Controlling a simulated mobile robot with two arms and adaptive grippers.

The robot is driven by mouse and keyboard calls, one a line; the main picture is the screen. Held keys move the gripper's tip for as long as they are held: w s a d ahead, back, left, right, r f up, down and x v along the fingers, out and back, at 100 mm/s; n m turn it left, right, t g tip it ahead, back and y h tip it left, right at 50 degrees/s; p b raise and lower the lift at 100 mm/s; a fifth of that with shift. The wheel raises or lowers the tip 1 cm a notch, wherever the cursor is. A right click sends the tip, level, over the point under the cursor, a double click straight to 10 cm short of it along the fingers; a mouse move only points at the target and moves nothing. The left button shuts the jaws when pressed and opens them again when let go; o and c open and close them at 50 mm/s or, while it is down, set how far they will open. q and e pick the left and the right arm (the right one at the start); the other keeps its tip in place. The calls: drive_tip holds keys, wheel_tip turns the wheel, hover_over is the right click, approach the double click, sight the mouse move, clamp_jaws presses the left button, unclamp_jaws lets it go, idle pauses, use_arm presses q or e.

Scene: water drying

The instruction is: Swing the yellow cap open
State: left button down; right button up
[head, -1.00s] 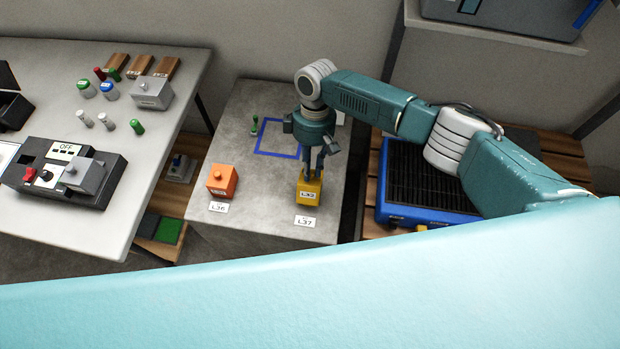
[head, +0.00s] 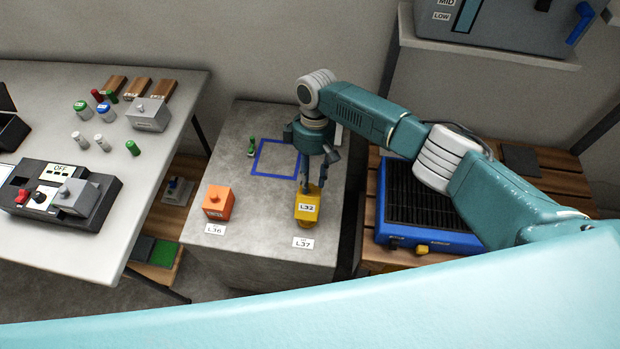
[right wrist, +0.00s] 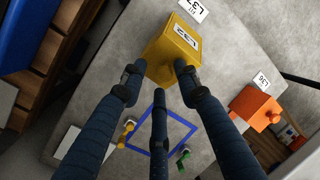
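The yellow cap (head: 307,211), a block with a white L32 label, is on the grey cabinet top (head: 275,240) behind the L37 tag. A narrower yellow-brown part shows under its front edge. It also shows in the right wrist view (right wrist: 172,47), with its label turned away from my fingers. My right gripper (head: 316,176) is just above and behind the cap. In the right wrist view its fingers (right wrist: 158,75) are spread, with two tips at the cap's near corners. I cannot tell whether they touch it. My left gripper is out of view.
An orange block (head: 218,203) sits left of the cap, behind the L36 tag. A blue square outline (head: 257,172) and a small green object (head: 251,147) lie behind. A blue grill-topped unit (head: 430,235) stands right, and a table with devices (head: 130,220) left.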

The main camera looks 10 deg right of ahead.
drive_tip(key=shift+d+f, duration=0.1)
drive_tip(key=shift+f, duration=0.25)
drive_tip(key=shift+r, duration=0.1)
drive_tip(key=shift+w+r, duration=0.1)
drive_tip(key=shift+r, duration=0.15)
drive_tip(key=v, duration=1.1)
drive_tip(key=shift+r, duration=0.3)
